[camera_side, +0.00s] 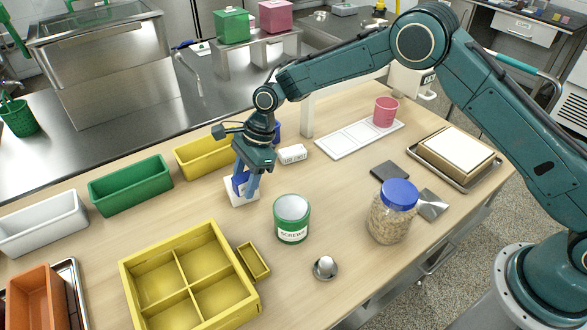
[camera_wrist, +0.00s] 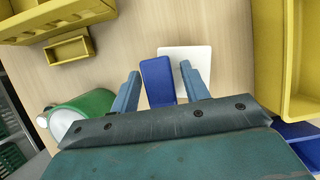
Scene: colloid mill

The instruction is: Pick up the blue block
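The blue block (camera_wrist: 157,80) lies between the two fingers of my gripper (camera_wrist: 160,71) in the wrist view. In the side view the block (camera_side: 240,185) is partly hidden by my gripper (camera_side: 243,193), which points down at the table. My gripper is open. A white square piece (camera_wrist: 186,53) is next to or under the block; it also shows in the side view (camera_side: 241,199). I cannot tell whether the block rests on it.
A green screws can (camera_side: 292,219) stands right of my gripper. A yellow divided tray (camera_side: 190,275) is in front, and a yellow bin (camera_side: 203,156) is close behind. A blue-lidded jar (camera_side: 392,213) stands farther right. Bare table lies around the white piece.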

